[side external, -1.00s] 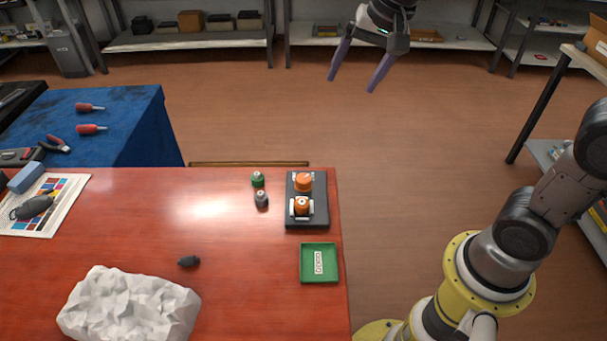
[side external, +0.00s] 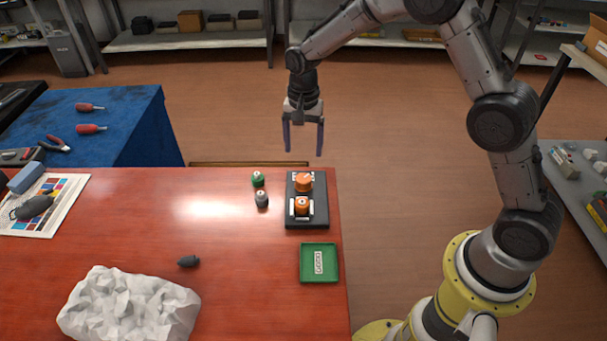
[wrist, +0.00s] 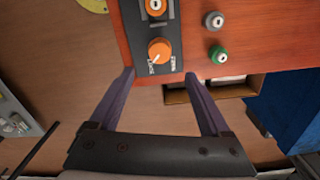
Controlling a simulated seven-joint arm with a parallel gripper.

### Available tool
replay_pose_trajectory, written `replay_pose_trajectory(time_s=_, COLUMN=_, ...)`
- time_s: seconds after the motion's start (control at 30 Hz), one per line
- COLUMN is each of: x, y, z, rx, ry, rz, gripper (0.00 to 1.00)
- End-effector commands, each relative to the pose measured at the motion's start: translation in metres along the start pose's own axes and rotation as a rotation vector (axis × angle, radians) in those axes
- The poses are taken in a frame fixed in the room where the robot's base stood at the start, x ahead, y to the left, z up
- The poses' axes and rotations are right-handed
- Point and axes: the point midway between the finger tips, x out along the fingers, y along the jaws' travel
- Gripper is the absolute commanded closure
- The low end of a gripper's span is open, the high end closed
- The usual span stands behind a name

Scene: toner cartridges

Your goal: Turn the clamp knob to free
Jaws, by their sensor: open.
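The orange clamp knob (side external: 304,182) sits at the far end of a black fixture (side external: 292,218) on the red table. In the wrist view the knob (wrist: 160,50) has a white pointer line aimed down-left, toward one of two small white labels below it; their lettering is too small to read surely. An orange-topped cartridge (side external: 302,206) sits in the fixture's near end. My gripper (side external: 303,153) is open and empty, pointing down, above and beyond the knob and apart from it. In the wrist view my gripper's fingers (wrist: 159,74) stand wide apart, with the knob ahead between them.
A green-capped cartridge (side external: 258,180) and a grey-capped one (side external: 262,200) stand left of the fixture. A green tray (side external: 304,278) lies in front of it. A dark small part (side external: 189,261) and a white crumpled lump (side external: 130,305) lie further left. The table's middle is clear.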

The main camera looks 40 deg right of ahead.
Motion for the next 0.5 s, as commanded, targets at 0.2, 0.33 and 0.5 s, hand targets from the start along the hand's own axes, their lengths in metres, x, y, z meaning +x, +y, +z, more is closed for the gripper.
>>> replay_pose_trajectory(time_s=0.2, x=0.046, y=0.001, z=0.001, rx=0.0, ry=-0.003, rz=0.006, gripper=0.19)
replay_pose_trajectory(time_s=0.33, x=0.07, y=0.001, z=0.001, rx=0.0, ry=-0.003, rz=0.005, gripper=0.19)
replay_pose_trajectory(time_s=0.5, x=0.092, y=0.001, z=0.0, rx=0.0, ry=-0.001, rz=0.002, gripper=0.19)
